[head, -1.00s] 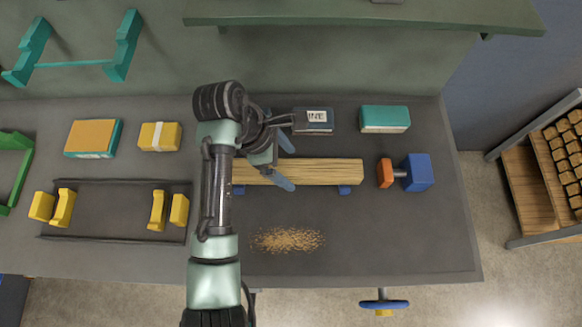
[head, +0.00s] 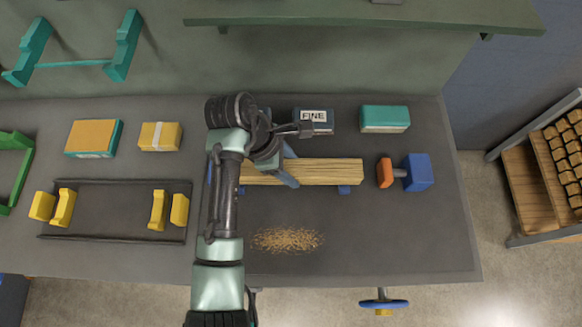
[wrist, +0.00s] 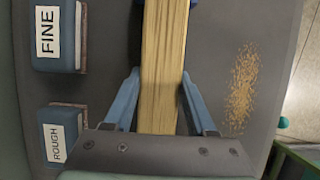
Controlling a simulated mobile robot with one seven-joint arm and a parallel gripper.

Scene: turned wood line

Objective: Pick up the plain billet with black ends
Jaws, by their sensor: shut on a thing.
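The plain wooden billet (head: 325,171) lies left to right on the bench, on small blue supports (head: 343,189). No black shows on its visible right end; its left part is hidden behind my arm. In the wrist view the billet (wrist: 161,60) runs upward between the two blue fingers of my gripper (wrist: 162,78). The fingers are shut on its sides, one at each long face. In the head view my gripper (head: 289,167) is across the billet near its middle. I see no gap showing that it is lifted.
A block labelled FINE (head: 314,121) and a teal box (head: 385,119) stand behind the billet. Wood shavings (head: 287,240) lie in front. A ROUGH block (wrist: 60,143) shows in the wrist view.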

